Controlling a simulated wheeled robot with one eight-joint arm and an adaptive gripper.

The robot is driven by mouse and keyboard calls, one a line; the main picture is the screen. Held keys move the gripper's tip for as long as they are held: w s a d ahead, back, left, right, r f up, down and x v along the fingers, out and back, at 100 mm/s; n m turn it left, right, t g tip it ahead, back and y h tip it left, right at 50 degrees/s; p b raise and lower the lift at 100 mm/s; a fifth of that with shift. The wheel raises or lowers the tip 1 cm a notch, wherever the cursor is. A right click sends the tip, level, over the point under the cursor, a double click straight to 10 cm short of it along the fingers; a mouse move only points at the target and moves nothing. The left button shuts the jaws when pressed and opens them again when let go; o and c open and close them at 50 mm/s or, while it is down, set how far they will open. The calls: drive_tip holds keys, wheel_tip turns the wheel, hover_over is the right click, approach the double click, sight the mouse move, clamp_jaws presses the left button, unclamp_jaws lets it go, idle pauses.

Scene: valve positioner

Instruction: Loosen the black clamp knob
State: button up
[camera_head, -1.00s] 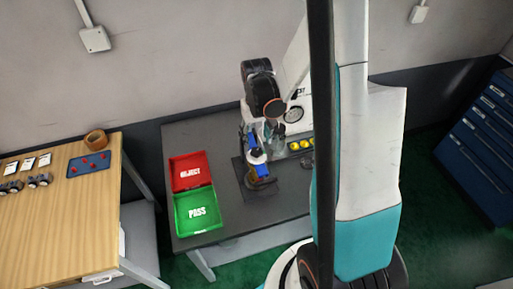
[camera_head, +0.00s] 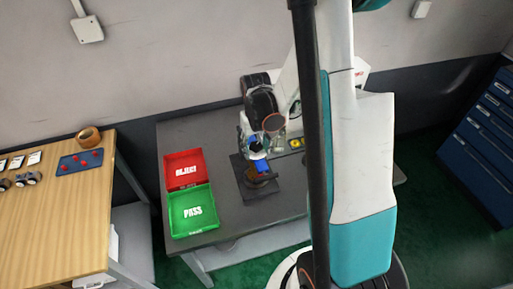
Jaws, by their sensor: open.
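The fixture on the grey table has a dark base plate (camera_head: 250,191) and a blue and bronze-coloured valve unit (camera_head: 263,169). My gripper (camera_head: 261,153) hangs from my dark wrist just above the blue part. It is open, with no object seen in it. The black clamp knob cannot be told apart at this size; the gripper and wrist cover part of the fixture. Whether the fingers touch the fixture cannot be told.
A red REJECT tray (camera_head: 184,169) and a green PASS tray (camera_head: 191,210) lie left of the fixture. A wooden bench (camera_head: 60,222) stands at left and a blue drawer cabinet (camera_head: 486,132) at right. My arm hides the table's right part.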

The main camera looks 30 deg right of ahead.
drive_tip(key=m+b, duration=0.2)
drive_tip(key=m, duration=0.4)
drive_tip(key=shift+m, duration=0.5)
drive_tip(key=shift+o, duration=0.8)
drive_tip(key=shift+s, duration=0.2)
clamp_jaws()
drive_tip(key=shift+a, duration=0.1)
